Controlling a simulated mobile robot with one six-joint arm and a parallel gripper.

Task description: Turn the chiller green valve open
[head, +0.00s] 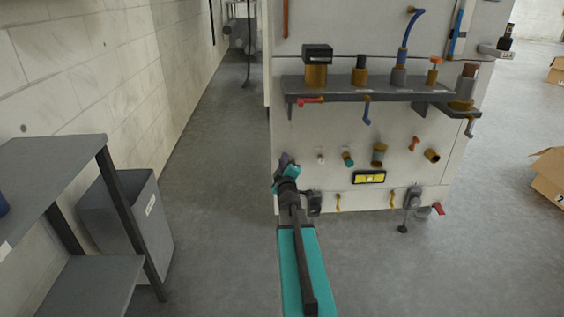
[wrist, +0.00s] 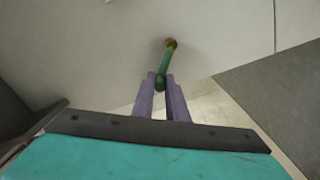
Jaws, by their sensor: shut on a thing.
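In the wrist view the green valve (wrist: 166,62) is a slim green handle on a brass-coloured fitting (wrist: 171,43) on the pale panel. The handle runs down from the fitting towards my gripper (wrist: 161,82). My gripper's two purple fingers are shut on the handle's lower, rounded end. In the head view my gripper (head: 283,162) is at the lower left edge of the machine's front panel (head: 335,130).
A grey shelf (head: 375,90) with several fittings juts from the panel above right. Red, blue and yellow handles and pipe stubs sit right of my gripper. A grey bin (head: 130,215) and a grey table (head: 50,170) stand at left. The floor between is clear.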

